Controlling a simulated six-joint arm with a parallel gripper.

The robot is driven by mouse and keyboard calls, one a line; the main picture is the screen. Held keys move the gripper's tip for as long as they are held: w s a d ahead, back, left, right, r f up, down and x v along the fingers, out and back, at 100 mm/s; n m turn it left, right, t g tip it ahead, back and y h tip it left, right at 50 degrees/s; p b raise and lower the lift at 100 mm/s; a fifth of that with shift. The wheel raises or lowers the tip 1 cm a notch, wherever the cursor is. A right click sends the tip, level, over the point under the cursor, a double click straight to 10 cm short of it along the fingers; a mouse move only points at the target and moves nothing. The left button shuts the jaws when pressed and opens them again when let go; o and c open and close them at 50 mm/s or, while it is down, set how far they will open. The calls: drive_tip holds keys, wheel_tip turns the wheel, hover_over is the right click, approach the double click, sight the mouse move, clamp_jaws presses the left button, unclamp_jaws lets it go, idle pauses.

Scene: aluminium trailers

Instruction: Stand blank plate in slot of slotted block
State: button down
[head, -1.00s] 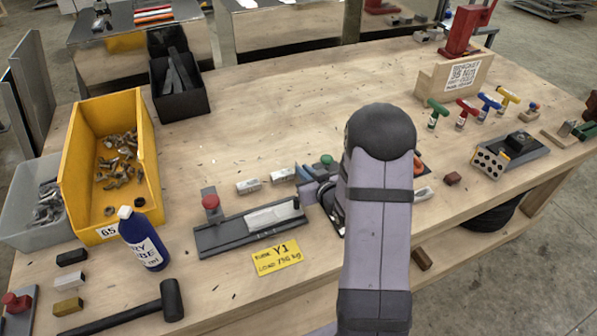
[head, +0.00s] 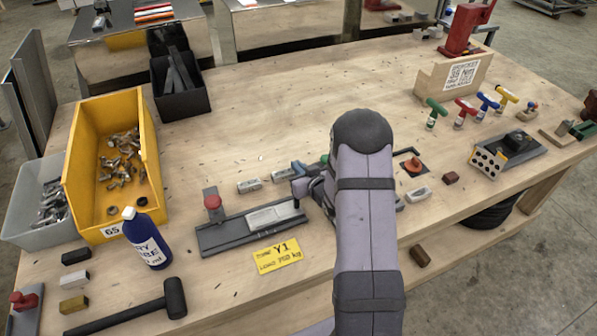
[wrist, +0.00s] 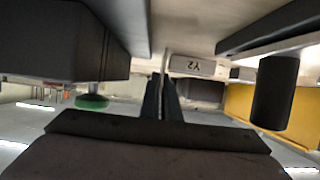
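My gripper (wrist: 162,88) is low over the bench, pointing left in the head view, where my forearm partly hides it. In the wrist view its two dark fingers are close together with a thin gap. Whether a thin plate is between them I cannot tell. A pale flat plate (head: 277,217) lies on a long dark fixture (head: 215,238) with a red knob, in front of and left of my gripper. I cannot tell whether it is the blank plate. Small grey blocks (head: 250,186) lie beyond the fixture; one marked Y2 (wrist: 193,65) is ahead of my fingers. No slot is clearly visible.
A green knob (wrist: 92,102) and a dark body are close on the left in the wrist view. A yellow bin (head: 85,150), blue bottle (head: 147,240) and hammer (head: 174,298) stand or lie left. A yellow Y1 card (head: 276,256) lies in front. The bench's far middle is clear.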

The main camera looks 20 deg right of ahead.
drive_tip(key=shift+r, duration=0.1)
drive_tip(key=shift+r+b, duration=0.9)
drive_tip(key=shift+r, duration=4)
